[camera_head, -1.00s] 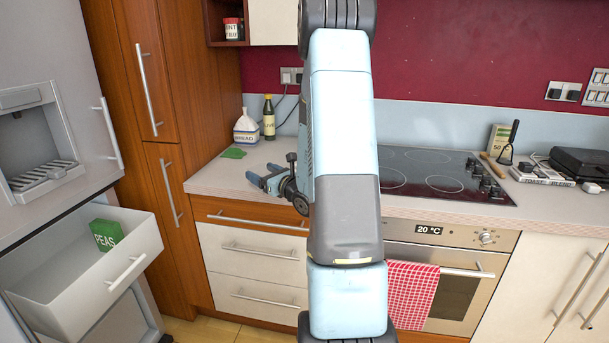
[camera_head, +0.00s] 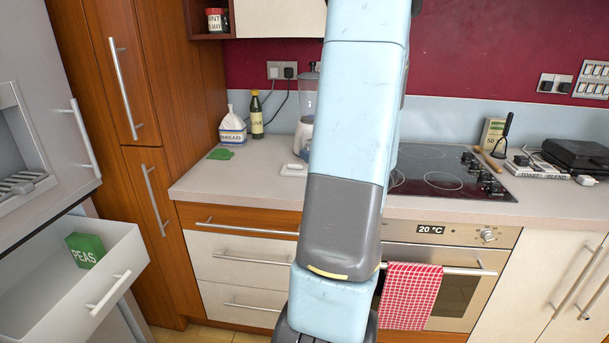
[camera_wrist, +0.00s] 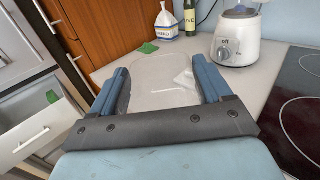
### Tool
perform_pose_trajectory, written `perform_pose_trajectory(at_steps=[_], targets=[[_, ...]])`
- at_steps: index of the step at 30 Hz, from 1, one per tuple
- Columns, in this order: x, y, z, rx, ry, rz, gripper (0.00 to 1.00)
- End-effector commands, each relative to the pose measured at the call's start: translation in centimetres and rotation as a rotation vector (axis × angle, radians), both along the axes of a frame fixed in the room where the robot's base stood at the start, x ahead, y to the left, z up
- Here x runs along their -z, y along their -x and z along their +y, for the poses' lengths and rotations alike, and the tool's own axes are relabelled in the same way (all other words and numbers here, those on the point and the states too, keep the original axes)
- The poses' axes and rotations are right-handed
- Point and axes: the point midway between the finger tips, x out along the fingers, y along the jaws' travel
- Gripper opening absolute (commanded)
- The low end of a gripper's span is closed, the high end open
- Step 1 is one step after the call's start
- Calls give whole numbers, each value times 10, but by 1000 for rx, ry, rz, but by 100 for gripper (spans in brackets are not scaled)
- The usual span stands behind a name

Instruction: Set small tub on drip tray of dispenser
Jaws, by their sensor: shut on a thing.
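A clear, see-through small tub (camera_wrist: 158,80) sits between the fingers of my gripper (camera_wrist: 158,68) in the wrist view, and the gripper is shut on it. The tub is held above the pale worktop; its exact height cannot be told. In the head view my arm hides both gripper and tub. The dispenser (camera_head: 18,135) is a recess in the grey fridge door at the left edge, partly cut off. Its slotted drip tray (camera_head: 22,183) shows at the bottom of the recess, with nothing visible on it.
An open drawer (camera_head: 120,262) with a green peas box (camera_head: 85,250) juts out below the dispenser. On the worktop (camera_head: 215,187) are a blender (camera_wrist: 236,40), a bread bag (camera_head: 232,130), a bottle (camera_head: 256,118) and a green cloth (camera_head: 220,154). The hob (camera_head: 435,165) is at right.

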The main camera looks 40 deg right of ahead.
Motion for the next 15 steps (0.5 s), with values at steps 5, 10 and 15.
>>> perform_pose_trajectory(at_steps=[5,10,15], targets=[[16,-28,-18,6,-2,0,42],[31,-57,-34,9,-1,1,42],[52,-74,-43,11,-2,1,42]])
